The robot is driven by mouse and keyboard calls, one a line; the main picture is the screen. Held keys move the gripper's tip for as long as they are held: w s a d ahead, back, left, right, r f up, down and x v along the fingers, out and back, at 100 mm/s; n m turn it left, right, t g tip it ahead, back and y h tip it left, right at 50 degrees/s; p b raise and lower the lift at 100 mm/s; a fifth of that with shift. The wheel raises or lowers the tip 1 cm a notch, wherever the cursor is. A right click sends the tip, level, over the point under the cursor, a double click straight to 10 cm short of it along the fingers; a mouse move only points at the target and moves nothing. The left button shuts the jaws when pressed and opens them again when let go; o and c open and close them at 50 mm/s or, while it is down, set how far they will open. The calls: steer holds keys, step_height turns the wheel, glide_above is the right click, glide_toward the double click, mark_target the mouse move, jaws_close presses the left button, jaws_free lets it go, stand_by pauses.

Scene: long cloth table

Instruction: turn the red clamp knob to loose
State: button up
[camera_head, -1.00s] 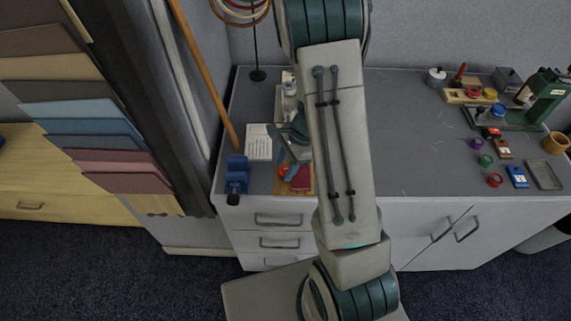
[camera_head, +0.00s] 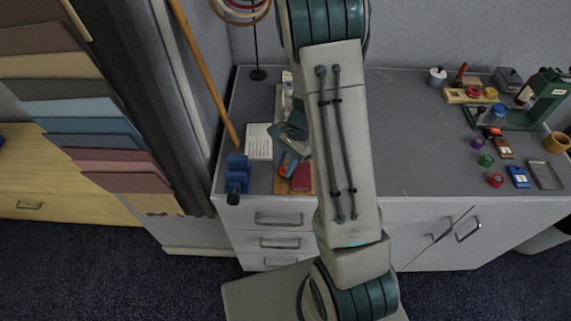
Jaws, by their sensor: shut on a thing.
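The red clamp knob (camera_head: 283,168) shows as a small orange-red patch on a wooden board (camera_head: 281,188) at the left part of the table, near its front edge. A dark red block (camera_head: 301,178) sits just right of it. My gripper (camera_head: 289,164) reaches down over the knob from behind my arm, its blue-grey fingers shut on it. The fingers hide much of the knob, and my arm hides what lies to the right. The knob's marking is too small to read.
A blue vise (camera_head: 237,174) stands left at the front edge, with a white sheet (camera_head: 259,142) behind it. A wooden pole (camera_head: 207,80) leans at the left. A green press (camera_head: 544,98) and several small coloured parts are at the right. The table's middle is clear.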

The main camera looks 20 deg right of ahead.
steer(key=n+g+h, duration=0.1)
steer(key=n, duration=0.2)
steer(key=n+g+h+b, duration=0.1)
steer(key=n, duration=0.3)
steer(key=shift+w+a, duration=0.15)
steer(key=shift+w, duration=0.05)
steer(key=n+h, duration=0.1)
steer(key=n, duration=0.2)
steer(key=n+h, duration=0.1)
steer(key=n, duration=0.2)
steer(key=shift+a+b, duration=0.15)
steer(key=shift+b, duration=0.25)
steer(key=shift+n, duration=0.4)
steer(key=o, duration=1)
steer(key=v, duration=1.4)
steer(key=shift+w+a+f+b, duration=0.15)
steer(key=shift+w+a+b, duration=0.1)
steer(key=shift+b, duration=0.1)
